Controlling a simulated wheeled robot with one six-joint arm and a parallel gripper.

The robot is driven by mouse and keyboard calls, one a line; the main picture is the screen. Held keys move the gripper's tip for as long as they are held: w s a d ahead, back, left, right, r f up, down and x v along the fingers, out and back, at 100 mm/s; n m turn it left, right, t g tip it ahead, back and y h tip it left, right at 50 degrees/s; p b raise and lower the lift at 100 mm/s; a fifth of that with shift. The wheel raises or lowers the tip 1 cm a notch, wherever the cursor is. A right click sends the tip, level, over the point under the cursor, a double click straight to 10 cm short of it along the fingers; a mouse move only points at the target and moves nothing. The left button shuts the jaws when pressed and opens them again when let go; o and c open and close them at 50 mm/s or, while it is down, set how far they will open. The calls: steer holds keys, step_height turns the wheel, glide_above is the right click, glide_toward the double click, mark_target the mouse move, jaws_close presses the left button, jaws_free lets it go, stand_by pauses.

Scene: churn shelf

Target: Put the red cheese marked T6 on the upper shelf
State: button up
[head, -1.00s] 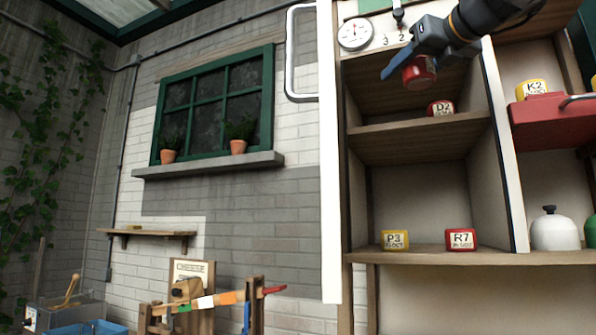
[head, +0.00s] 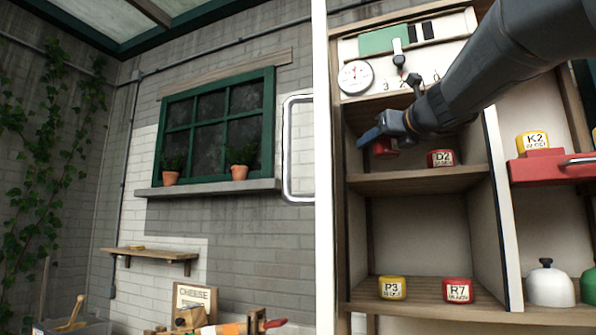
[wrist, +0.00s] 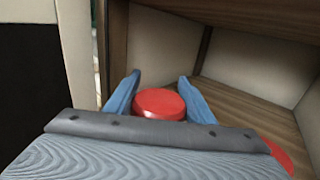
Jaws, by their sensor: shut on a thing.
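My gripper (head: 372,143) is at the left part of the upper shelf (head: 420,180), inside the opening. It is shut on a red cheese (head: 386,148), mostly hidden behind the gripper in the head view. In the wrist view the round red top of the held cheese (wrist: 159,103) shows between the two blue fingers (wrist: 160,92). Its label is not readable. Whether it touches the shelf board I cannot tell. A red cheese marked D2 (head: 441,158) stands on the same shelf to the right; a red edge of it shows in the wrist view (wrist: 279,156).
On the lower shelf (head: 425,300) stand a yellow cheese P3 (head: 392,288) and a red cheese R7 (head: 457,291). A yellow K2 (head: 532,142) sits on a red block (head: 540,167) in the right bay. A white upright (head: 321,170) bounds the shelf's left side.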

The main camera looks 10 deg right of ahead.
mark_target(394, 148)
steer(key=w, duration=0.1)
steer(key=w+p, duration=0.1)
steer(key=w, duration=0.3)
steer(key=shift+w+a+r, duration=0.15)
steer(key=shift+w+a, duration=0.1)
steer(key=shift+a, duration=0.1)
steer(key=shift+w+f, duration=0.2)
steer(key=shift+f, duration=1.6)
steer(key=shift+f, duration=0.1)
steer(key=o, duration=1)
steer(key=shift+c, duration=0.2)
steer(key=shift+s, duration=0.1)
steer(key=s+b, duration=0.1)
steer(key=s, duration=0.3)
steer(key=s+d+b, duration=0.1)
steer(key=s, duration=0.2)
steer(key=s+b, duration=0.1)
steer(key=s, duration=0.3)
steer(key=shift+s+d+b, duration=0.15)
steer(key=shift+s+b, duration=0.2)
